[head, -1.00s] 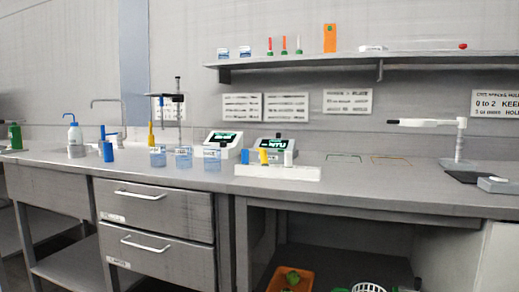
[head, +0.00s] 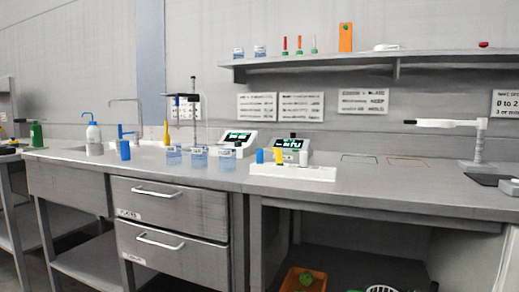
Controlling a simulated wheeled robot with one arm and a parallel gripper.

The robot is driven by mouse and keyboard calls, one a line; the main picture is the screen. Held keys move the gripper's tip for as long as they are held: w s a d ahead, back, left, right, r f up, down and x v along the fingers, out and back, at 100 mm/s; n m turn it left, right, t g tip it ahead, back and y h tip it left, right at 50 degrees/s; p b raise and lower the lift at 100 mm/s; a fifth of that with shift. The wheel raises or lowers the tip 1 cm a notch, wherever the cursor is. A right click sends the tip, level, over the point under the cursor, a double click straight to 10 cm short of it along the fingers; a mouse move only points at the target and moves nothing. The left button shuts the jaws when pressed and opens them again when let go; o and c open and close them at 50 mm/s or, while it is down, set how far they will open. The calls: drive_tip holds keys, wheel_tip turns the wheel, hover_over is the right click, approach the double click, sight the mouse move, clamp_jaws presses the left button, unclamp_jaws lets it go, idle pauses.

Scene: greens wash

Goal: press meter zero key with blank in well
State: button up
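Two white meters with dark, green-lettered screens stand at the back of the bench. The left meter (head: 237,142) is partly behind a clear blue-tinted beaker. The right meter (head: 291,146) has large letters that seem to read NTU, and its lower part is hidden by small items in front. A white rack (head: 293,173) in front of it bears a blue piece (head: 260,156), a yellow piece (head: 279,156) and a white piece (head: 303,158). I cannot make out the zero key, the well or whether a blank is in it. My gripper is not in view.
Several beakers (head: 198,158) stand left of the rack, with a stand (head: 194,105) behind. A wash bottle (head: 93,135) is farther left. A white-armed stand (head: 478,145) is at right. Open bench (head: 375,180) lies between. Drawers (head: 170,205) and an orange bin (head: 303,279) are below.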

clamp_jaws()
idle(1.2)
